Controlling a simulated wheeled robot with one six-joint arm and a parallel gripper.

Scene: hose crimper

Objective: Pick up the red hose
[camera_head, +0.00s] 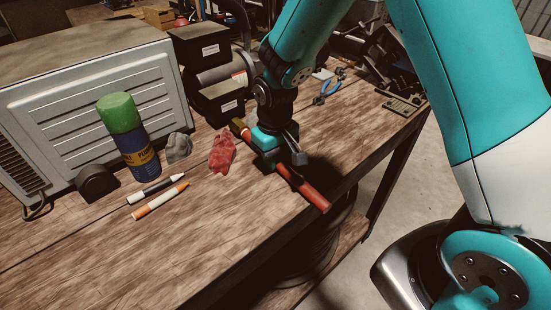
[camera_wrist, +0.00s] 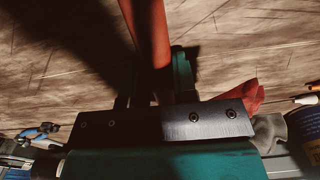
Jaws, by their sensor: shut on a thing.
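The red hose (camera_head: 311,193) lies slanted across my gripper in the head view, with a dark and yellowish fitting (camera_head: 238,125) at its far left end. Its near right end reaches out toward the table's front edge. My gripper (camera_head: 275,160) points down and is shut on the hose around its middle. In the wrist view the red hose (camera_wrist: 148,40) runs up from between the jaws (camera_wrist: 155,100). The part inside the jaws is hidden. I cannot tell whether the hose touches the wooden table (camera_head: 225,235) or is slightly above it.
A red cloth (camera_head: 222,152), a grey lump (camera_head: 178,147), two markers (camera_head: 158,201) and a green-capped spray can (camera_head: 128,140) stand or lie left of the gripper. A grey machine (camera_head: 80,100) and black boxes (camera_head: 205,60) are behind. Blue-handled pliers (camera_head: 328,92) lie right. The front table area is clear.

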